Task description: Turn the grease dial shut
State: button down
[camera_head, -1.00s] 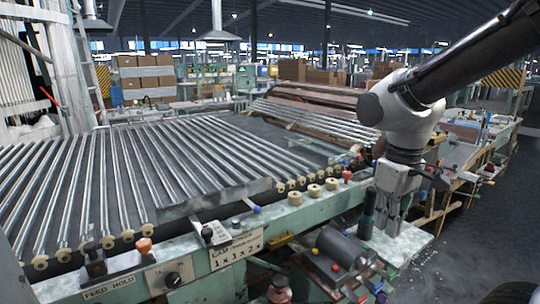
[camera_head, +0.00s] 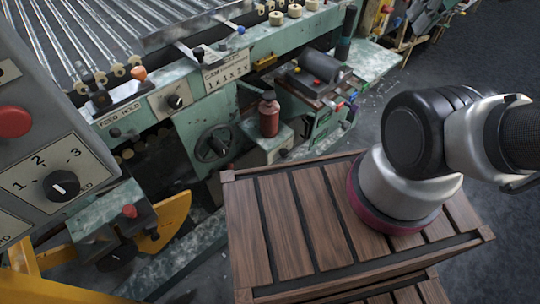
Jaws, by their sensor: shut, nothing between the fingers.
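I cannot tell which control is the grease dial; no label in view reads as grease. A black knob (camera_head: 62,185) sits on the grey panel at the left, with 1, 2 and 3 marked around it; its pointer direction is unclear. Another black knob (camera_head: 175,101) sits on a pale plate on the green machine front, right of the FEED HOLD label. A dark handwheel (camera_head: 213,143) is mounted lower on the machine. My gripper is out of view; only lower parts of my arm show at the right.
A red-brown bottle (camera_head: 269,115) stands on a green ledge. A red button (camera_head: 14,122) is on the grey panel. A yellow bracket (camera_head: 165,222) juts out at lower left. Dark floor (camera_head: 490,75) is open at right.

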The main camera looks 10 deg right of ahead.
aim_at(285, 153)
jog(key=k+j, duration=0.1)
jog(key=j, duration=0.3)
jog(key=k+j+z, duration=0.1)
jog(key=j, duration=0.35)
jog(key=k+j, duration=0.2)
jog(key=j, duration=0.2)
jog(key=k+j+z, duration=0.15)
jog(key=j, duration=0.25)
